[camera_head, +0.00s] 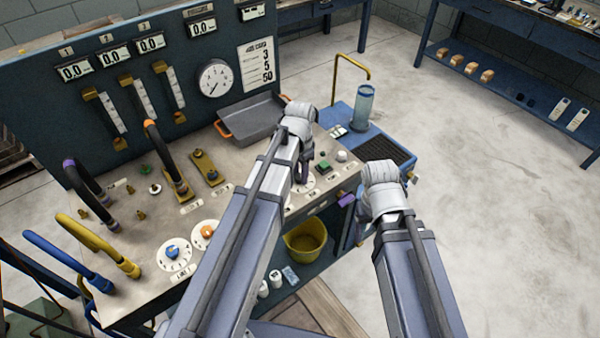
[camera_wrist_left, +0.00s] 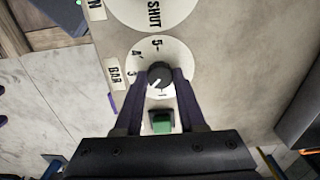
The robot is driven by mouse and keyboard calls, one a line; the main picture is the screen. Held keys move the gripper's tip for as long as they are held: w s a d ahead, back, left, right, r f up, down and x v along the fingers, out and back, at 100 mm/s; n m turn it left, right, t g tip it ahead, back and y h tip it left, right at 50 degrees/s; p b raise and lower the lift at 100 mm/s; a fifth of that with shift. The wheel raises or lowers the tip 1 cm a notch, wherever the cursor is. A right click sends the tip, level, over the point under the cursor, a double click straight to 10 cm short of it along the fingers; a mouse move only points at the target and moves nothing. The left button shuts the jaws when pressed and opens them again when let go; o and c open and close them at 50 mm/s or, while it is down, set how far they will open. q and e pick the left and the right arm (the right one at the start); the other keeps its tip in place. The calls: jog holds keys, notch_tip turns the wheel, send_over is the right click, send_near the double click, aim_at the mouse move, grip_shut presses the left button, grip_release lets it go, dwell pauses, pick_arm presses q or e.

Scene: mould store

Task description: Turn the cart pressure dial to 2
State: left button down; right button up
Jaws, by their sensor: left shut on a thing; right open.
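The pressure dial is a black knob (camera_wrist_left: 159,75) on a round white scale plate (camera_wrist_left: 178,48) beside a BAR label. In the left wrist view, 5, 4 and 3 show on the plate. The knob's white mark points to the lower left, below the 3; the figure there is hidden or unclear. My left gripper (camera_wrist_left: 158,84) is shut on the knob, one purple finger on each side. In the head view it (camera_head: 303,176) is over the console's right part and hides most of the dial. My right gripper (camera_head: 350,218) is open and empty past the console's front right edge.
A green button (camera_wrist_left: 162,123) sits close to the dial, between my fingers in the wrist view. A grey tray (camera_head: 252,118), a round gauge (camera_head: 216,78) and a card (camera_head: 257,62) are behind. Hoses stand at left; a yellow bucket (camera_head: 305,240) is below.

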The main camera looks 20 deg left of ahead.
pick_arm(q)
jog(key=c, duration=0.5)
grip_release()
jog(key=shift+r, duration=0.1)
notch_tip(320, 180, up, 8)
jog(key=p, duration=0.8)
jog(key=shift+f, duration=0.2)
jog(key=s+d+n+y, duration=0.1)
jog(key=s+d+n, duration=0.2)
jog(key=s+d, duration=0.8)
jog(key=s, duration=0.3)
jog(key=shift+s+n, duration=0.4)
